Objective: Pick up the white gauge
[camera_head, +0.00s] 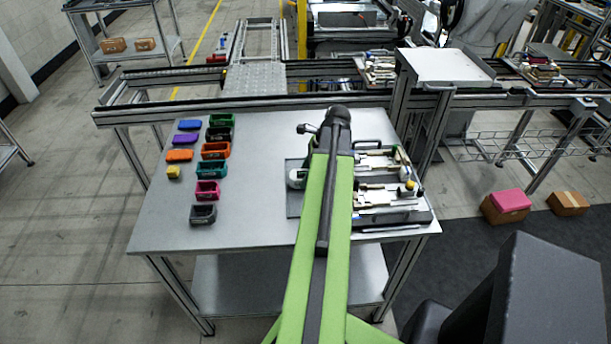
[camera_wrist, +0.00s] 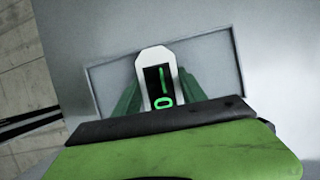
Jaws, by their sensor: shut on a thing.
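The white gauge (camera_wrist: 155,57) has a rounded white casing and a dark screen with green digits. In the wrist view it sits between the green fingers of my gripper (camera_wrist: 158,88), which is shut on it. It is over a grey rectangular mat (camera_wrist: 108,78); I cannot tell whether it touches the mat. In the head view the white gauge (camera_head: 296,174) shows just left of my green arm, over the dark mat (camera_head: 294,205). My arm hides part of the mat and most of the gripper there.
Coloured bins (camera_head: 208,190) and small coloured blocks (camera_head: 180,155) stand on the left of the grey table (camera_head: 250,225). A fixture pallet (camera_head: 395,215) with metal parts lies right of my arm. The table between bins and mat is clear. A rail conveyor (camera_head: 200,100) runs behind.

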